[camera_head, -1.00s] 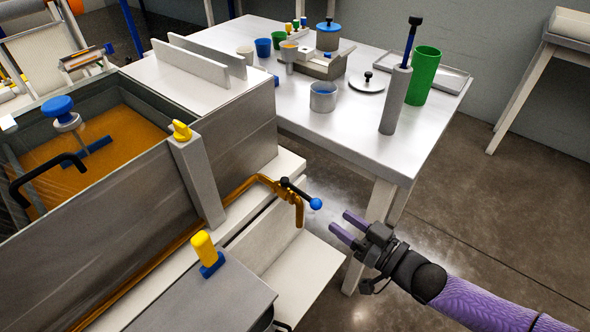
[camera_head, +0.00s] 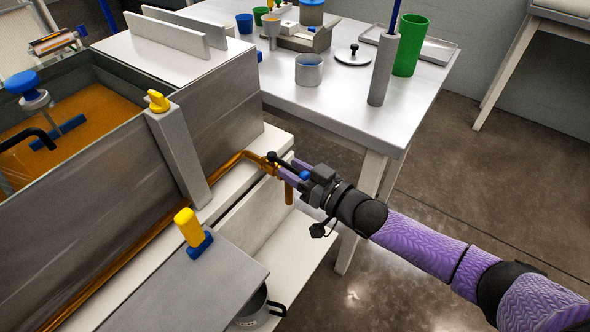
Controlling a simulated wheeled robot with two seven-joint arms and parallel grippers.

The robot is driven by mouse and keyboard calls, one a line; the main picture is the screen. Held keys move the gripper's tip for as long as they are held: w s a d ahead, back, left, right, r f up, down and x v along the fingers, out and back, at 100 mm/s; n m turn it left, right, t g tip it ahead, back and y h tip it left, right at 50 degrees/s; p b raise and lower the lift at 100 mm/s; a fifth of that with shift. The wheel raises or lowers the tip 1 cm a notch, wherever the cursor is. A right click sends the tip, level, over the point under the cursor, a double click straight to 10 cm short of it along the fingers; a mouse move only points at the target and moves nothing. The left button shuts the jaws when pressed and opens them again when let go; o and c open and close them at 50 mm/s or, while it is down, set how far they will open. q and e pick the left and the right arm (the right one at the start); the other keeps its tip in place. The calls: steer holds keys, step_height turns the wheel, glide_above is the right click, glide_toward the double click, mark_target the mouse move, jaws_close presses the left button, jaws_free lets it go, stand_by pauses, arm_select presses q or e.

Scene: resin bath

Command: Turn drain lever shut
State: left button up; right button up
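The drain lever is a black handle (camera_head: 283,163) with a blue knob (camera_head: 304,175) at its end, on a copper-coloured drain pipe (camera_head: 248,156) with a downward spout (camera_head: 289,192). It sits low at the near right corner of the grey resin bath (camera_head: 90,205). My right gripper (camera_head: 287,167) reaches in from the right, with its purple fingers along the two sides of the lever and the blue knob close to its palm. Whether the fingers press on the handle is too small to tell. My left gripper is out of view.
A white ledge (camera_head: 240,190) runs below the pipe, and a pot (camera_head: 255,308) stands low under the grey panel (camera_head: 185,290). A metal table (camera_head: 340,110) with cups, a grey cylinder (camera_head: 383,72) and a green cylinder (camera_head: 411,45) stands behind my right arm.

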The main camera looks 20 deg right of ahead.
jaws_close()
stand_by(1.2)
